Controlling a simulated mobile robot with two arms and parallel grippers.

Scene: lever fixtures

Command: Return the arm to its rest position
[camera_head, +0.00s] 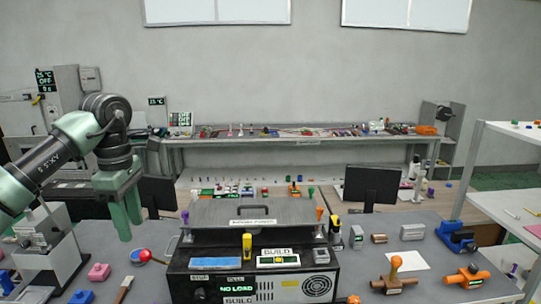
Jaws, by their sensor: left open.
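My left arm (50,160) comes in from the left edge, and its gripper (122,222) points down above the table, left of the black machine. The left gripper is open, with nothing visible between its fingers. A red ball knob (145,255) shows below and right of the fingers, apart from them in the picture. The black machine (180,282) has a grey flat top plate (215,212), a yellow lever (247,246) on its front and a green "NO LOAD" display (237,289). My right gripper is not in view.
A yellow-black tool (335,228), an orange-knobbed piece (395,273) and a blue clamp (455,237) stand on the right. A monitor (371,185) and a long shelf (300,140) are behind.

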